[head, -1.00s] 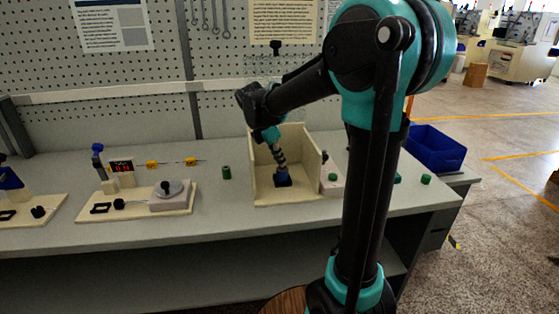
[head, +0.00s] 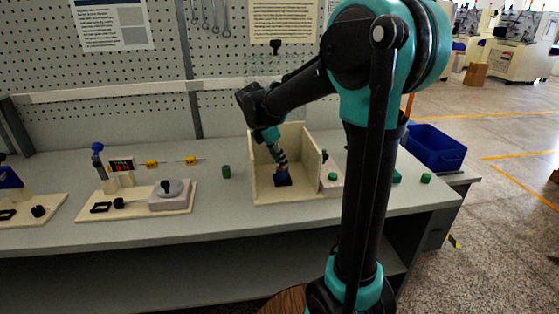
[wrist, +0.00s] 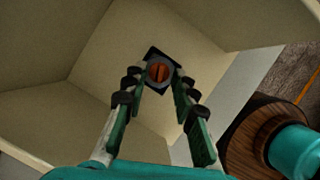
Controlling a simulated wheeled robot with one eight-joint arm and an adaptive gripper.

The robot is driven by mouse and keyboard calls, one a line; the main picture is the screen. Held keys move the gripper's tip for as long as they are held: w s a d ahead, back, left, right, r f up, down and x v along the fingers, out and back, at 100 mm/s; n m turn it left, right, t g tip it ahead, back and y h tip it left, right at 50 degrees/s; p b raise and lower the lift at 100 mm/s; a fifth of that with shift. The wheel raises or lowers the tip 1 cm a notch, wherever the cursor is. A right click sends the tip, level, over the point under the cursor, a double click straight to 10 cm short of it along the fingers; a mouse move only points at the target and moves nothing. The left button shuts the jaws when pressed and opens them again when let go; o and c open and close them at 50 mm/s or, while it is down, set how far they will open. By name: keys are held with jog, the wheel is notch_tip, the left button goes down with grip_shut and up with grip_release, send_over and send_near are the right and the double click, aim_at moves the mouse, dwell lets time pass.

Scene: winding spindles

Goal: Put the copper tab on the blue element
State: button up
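A round orange-copper piece (wrist: 158,72) with a dark slit shows inside a grey ring in the wrist view. It lies over a dark square base (wrist: 153,52) on the floor of an open cream box. My gripper (wrist: 160,74) points down into this box, with a finger on each side of the ring. Whether the fingertips touch it is unclear. In the head view my gripper (head: 281,161) is tilted above the dark base (head: 283,181). A small bluish-grey patch shows at its tips, too small to make out. No separate blue element is clearly visible.
The cream box (head: 292,198) has high walls close around my gripper. A green cylinder (head: 226,172) stands left of it, and a pale block (head: 331,186) with a green knob stands right. A fixture board (head: 135,209) lies farther left. A blue bin (head: 434,148) is at right.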

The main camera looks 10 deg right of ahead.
jog(key=v, duration=1.2)
jog(key=shift+a+f, duration=0.1)
dwell(0.7)
